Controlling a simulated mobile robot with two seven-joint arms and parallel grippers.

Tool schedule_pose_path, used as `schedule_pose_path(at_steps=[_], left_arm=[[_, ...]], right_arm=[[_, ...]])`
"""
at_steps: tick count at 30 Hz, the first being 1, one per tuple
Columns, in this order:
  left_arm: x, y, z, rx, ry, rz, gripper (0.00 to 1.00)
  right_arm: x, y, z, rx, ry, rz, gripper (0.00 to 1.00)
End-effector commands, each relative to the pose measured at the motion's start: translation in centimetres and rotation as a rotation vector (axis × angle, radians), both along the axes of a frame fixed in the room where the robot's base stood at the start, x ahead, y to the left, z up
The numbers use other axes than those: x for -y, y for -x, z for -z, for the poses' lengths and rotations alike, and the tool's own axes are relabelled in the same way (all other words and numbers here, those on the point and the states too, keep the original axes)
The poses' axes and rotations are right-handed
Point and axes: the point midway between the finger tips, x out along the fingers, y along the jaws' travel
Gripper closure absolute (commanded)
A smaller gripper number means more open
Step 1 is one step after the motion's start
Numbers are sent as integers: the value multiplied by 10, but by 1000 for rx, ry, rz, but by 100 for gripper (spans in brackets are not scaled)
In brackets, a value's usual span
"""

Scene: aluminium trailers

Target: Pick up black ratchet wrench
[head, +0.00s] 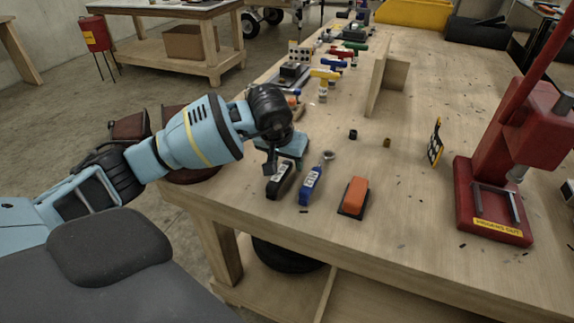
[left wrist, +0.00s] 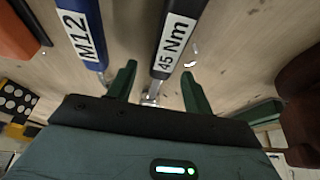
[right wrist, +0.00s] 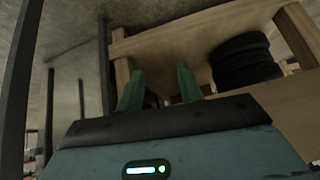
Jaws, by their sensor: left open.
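The black ratchet wrench (head: 281,181) lies near the left edge of the workbench, its far part hidden under my left gripper (head: 271,163). The left wrist view shows its black handle (left wrist: 178,38) with a "45 Nm" label. Its metal neck runs between the two green fingers of my left gripper (left wrist: 158,82), which are apart. I cannot tell whether they touch it. A blue wrench (head: 311,185) lies just to its right; its "M12" label shows in the left wrist view (left wrist: 84,32). My right gripper (right wrist: 160,82) is open and empty, away from the bench top.
An orange-topped block (head: 355,196) lies right of the blue wrench. A red press (head: 495,170) stands at the right. A wooden bracket (head: 387,82) and several tools stand farther back. The workbench (head: 400,215) is mostly clear in the middle. Black tires (right wrist: 245,62) lie on a shelf below.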

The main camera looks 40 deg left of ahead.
Motion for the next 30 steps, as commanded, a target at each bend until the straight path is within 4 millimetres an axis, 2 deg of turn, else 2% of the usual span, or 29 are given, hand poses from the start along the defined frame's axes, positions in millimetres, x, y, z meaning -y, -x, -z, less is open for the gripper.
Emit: schedule_pose_path(at_steps=[8, 18, 20, 30], left_arm=[[0, -1, 3, 1, 1, 0, 49], [0, -1, 2, 1, 0, 0, 94], [0, -1, 2, 1, 0, 0, 100], [-1, -2, -1, 5, 0, 0, 100]], right_arm=[[0, -1, 0, 2, 1, 0, 64], [0, -1, 0, 1, 1, 0, 64], [0, -1, 0, 1, 1, 0, 64], [0, -1, 0, 0, 1, 0, 64]])
